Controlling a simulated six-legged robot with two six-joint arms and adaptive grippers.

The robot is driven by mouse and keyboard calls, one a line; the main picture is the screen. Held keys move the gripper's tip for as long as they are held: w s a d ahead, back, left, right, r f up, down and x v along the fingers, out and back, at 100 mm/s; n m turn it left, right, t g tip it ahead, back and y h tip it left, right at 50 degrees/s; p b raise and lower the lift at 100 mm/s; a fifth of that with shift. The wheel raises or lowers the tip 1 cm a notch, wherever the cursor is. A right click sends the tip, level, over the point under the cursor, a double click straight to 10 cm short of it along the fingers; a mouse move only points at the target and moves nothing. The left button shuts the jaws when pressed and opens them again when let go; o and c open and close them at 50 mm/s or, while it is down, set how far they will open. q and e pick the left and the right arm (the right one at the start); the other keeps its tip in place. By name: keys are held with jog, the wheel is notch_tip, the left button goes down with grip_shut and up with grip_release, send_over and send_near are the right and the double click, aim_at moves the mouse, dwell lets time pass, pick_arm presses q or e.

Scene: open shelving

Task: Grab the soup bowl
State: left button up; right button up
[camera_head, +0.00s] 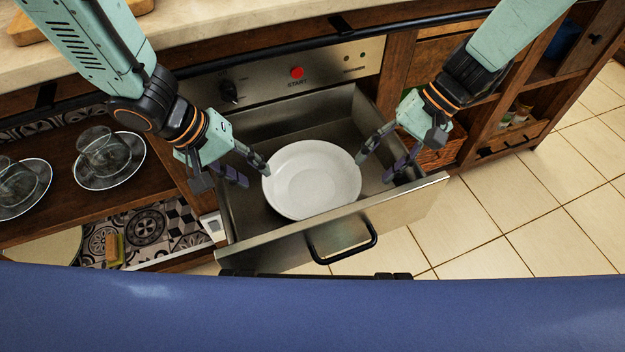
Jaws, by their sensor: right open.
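A white soup bowl (308,182) sits upright in the open metal drawer (285,247) below the control panel. My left gripper (250,175) is at the bowl's left rim, its fingers spread, one fingertip at or very near the rim. My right gripper (375,168) is open at the bowl's right side, with one finger close to the rim and the other further right over the drawer. I cannot tell whether either gripper touches the bowl. The bowl's underside is hidden.
The control panel (290,75) with a red button is behind the drawer. Glass cups on saucers (108,155) stand on the left shelf. The drawer's black handle (342,252) faces me. A wicker basket (432,152) sits at right. Tiled floor at right is clear.

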aim_at(270, 187)
pick_arm(q)
jog(key=shift+d+f, duration=0.25)
jog(key=shift+f, duration=0.25)
jog(key=shift+x, duration=3.35)
pick_arm(e)
jog(key=shift+x, duration=3.95)
pick_arm(q)
jog(key=shift+c, duration=0.4)
pick_arm(e)
jog(key=shift+c, duration=0.4)
pick_arm(q)
jog(key=c, duration=0.6)
pick_arm(e)
jog(key=c, duration=0.6)
pick_arm(q)
grip_shut()
pick_arm(e)
grip_shut()
